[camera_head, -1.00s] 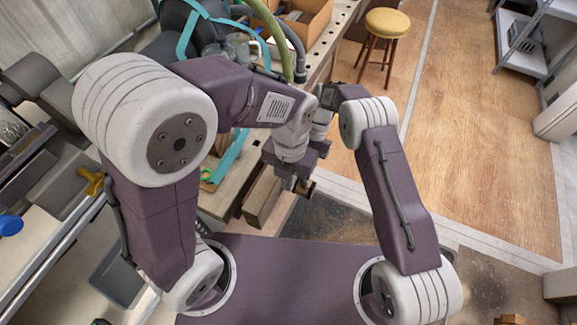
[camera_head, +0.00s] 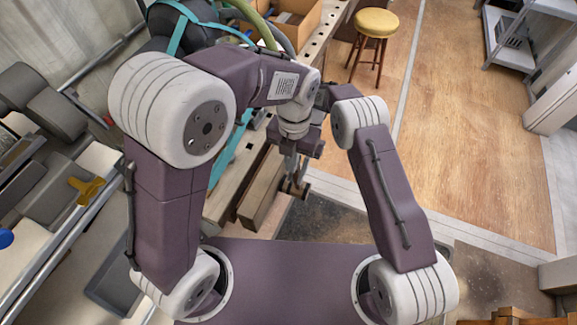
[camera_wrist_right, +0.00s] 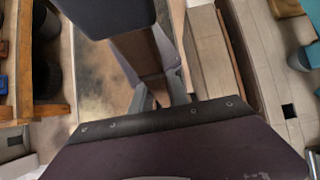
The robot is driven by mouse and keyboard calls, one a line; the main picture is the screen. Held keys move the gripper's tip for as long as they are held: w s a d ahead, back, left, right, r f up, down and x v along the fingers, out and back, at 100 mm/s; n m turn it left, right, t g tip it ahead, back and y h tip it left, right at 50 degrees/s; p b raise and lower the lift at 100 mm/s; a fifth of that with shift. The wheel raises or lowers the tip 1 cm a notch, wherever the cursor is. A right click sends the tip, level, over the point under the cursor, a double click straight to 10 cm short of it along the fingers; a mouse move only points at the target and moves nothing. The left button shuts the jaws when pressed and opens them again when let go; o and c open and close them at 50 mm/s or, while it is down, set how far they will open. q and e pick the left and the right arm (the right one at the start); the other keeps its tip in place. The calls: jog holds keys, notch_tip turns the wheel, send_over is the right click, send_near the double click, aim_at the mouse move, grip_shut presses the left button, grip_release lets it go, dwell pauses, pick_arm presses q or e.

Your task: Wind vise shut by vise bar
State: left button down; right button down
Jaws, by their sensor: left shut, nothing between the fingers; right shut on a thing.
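The vise (camera_head: 262,187) shows as long wooden jaw pieces at the near end of the workbench, low centre in the head view. My left arm reaches over the bench, and its gripper (camera_head: 297,160) points down beside the vise, shut. My right arm's end is mostly hidden behind the left wrist. In the right wrist view my right gripper (camera_wrist_right: 159,98) is shut on a narrow brown piece, seemingly the vise bar (camera_wrist_right: 150,62). A dark rounded block (camera_wrist_right: 108,14) covers its upper part. A small brown end (camera_head: 297,188) shows below the grippers in the head view.
The workbench (camera_head: 318,47) runs away at the top, with a cardboard box (camera_head: 297,17) and hoses on it. A yellow stool (camera_head: 376,22) stands on open wooden floor to the right. A metal counter with a yellow tap (camera_head: 87,190) is at left.

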jog(key=c, duration=1.3)
grip_release()
jog(key=shift+s+d+f, duration=0.1)
jog(key=shift+s+f, duration=0.05)
jog(key=shift+s, duration=0.3)
jog(key=shift+w+d, duration=0.1)
jog(key=w+d+r+t, duration=0.2)
jog(key=w+d+r, duration=0.3)
jog(key=r, duration=0.4)
jog(key=s+d+n+t, duration=0.1)
jog(key=s+d+t, duration=0.1)
jog(key=s+d, duration=0.2)
jog(key=s+d+r+n+t+h, duration=0.1)
jog(key=s+d+t, duration=0.1)
jog(key=s+d, duration=0.2)
jog(key=s+d+r+n+t+h, duration=0.1)
jog(key=s+d, duration=0.3)
jog(key=s, duration=0.4)
jog(key=shift+d+n+t, duration=0.35)
jog(key=shift+n+t, duration=0.05)
